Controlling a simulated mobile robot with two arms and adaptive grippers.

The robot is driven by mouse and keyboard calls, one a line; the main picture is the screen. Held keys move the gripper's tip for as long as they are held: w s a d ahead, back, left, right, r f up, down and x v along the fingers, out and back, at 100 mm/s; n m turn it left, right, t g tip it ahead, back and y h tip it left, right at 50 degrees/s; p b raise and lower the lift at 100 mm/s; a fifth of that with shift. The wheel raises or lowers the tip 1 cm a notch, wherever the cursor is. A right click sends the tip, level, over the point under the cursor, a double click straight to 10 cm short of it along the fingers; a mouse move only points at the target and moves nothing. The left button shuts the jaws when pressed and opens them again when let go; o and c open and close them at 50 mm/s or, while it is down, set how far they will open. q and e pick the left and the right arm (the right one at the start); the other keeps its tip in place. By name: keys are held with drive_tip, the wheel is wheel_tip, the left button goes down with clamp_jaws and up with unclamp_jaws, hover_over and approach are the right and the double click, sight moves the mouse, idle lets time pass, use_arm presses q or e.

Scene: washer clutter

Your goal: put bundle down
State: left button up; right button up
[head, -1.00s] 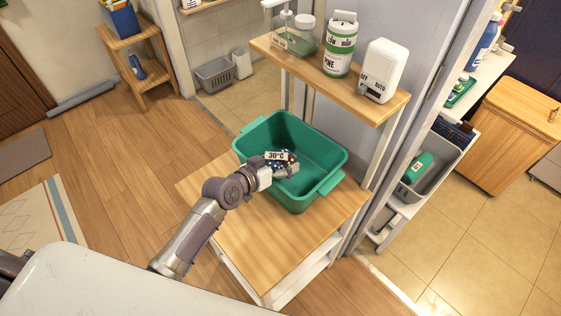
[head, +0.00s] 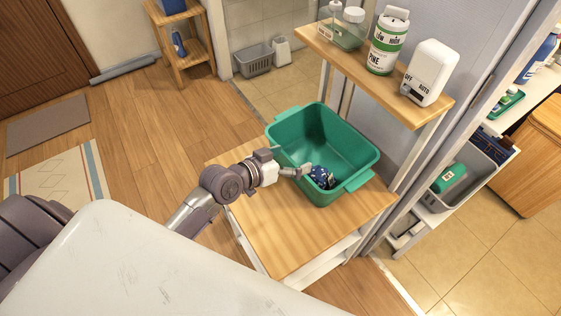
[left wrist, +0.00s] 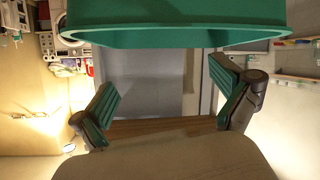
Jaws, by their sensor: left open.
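The bundle (head: 320,178), dark blue with small light spots, lies inside the green tub (head: 358,182), low at its near right side. The tub stands on the wooden shelf top (head: 285,238). My left gripper (head: 286,164) is open at the tub's near left rim, with one finger reaching close to the bundle. I cannot tell whether that finger touches it. In the left wrist view my two green-padded fingers (left wrist: 165,90) are spread wide with nothing between them, and the tub (left wrist: 180,38) fills the top. The bundle does not show there. My right gripper is not in view.
An upper shelf (head: 432,112) holds a PINE canister (head: 388,45), a white OFF/AUTO dispenser (head: 430,75) and a clear-bodied bottle. A grey bin (head: 468,178) with a green bottle is at right. The wooden top in front of the tub is clear.

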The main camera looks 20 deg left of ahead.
use_arm(q)
drive_tip(key=shift+v, duration=2.15)
